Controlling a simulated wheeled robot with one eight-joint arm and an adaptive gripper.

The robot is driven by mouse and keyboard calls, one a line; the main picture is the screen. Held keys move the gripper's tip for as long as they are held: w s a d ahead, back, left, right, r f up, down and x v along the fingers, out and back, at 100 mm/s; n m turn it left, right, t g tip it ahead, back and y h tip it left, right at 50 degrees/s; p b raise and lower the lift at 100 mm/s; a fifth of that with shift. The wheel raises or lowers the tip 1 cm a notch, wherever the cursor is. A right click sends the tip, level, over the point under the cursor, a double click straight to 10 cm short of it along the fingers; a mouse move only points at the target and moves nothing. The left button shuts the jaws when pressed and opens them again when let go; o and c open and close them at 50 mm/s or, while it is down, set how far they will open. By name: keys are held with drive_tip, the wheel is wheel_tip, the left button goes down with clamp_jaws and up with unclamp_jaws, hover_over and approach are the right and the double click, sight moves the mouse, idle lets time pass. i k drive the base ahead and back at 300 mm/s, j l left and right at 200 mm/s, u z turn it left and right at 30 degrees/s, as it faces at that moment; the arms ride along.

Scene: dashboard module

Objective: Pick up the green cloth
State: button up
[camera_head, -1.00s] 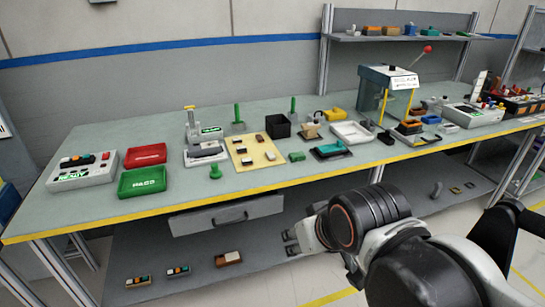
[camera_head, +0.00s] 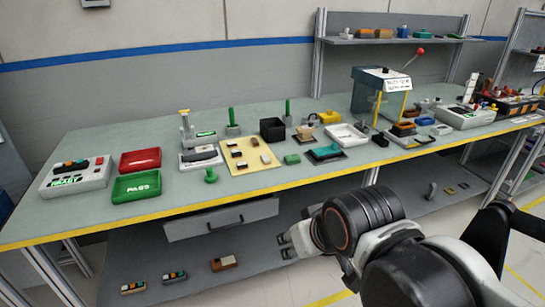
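A flat teal-green piece (camera_head: 325,153), which looks like the green cloth, lies on a dark pad near the middle of the workbench (camera_head: 90,215). A small green block (camera_head: 292,159) lies just left of it; at this size I cannot tell its material. My gripper (camera_head: 284,246) is in front of the bench and below its yellow front edge, left of and lower than the teal-green piece and well apart from it. Its small fingers appear spread, with nothing visible between them.
A white tray (camera_head: 347,136), a black bin (camera_head: 272,130) and a beige board with parts (camera_head: 249,165) surround the teal-green piece. A green PASS tray (camera_head: 136,186) and a red tray (camera_head: 140,159) stand left. A drawer (camera_head: 221,218) hangs under the bench, above a lower shelf.

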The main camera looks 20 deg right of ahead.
sight(292, 159)
drive_tip(key=i+l, duration=1)
drive_tip(key=i, duration=0.1)
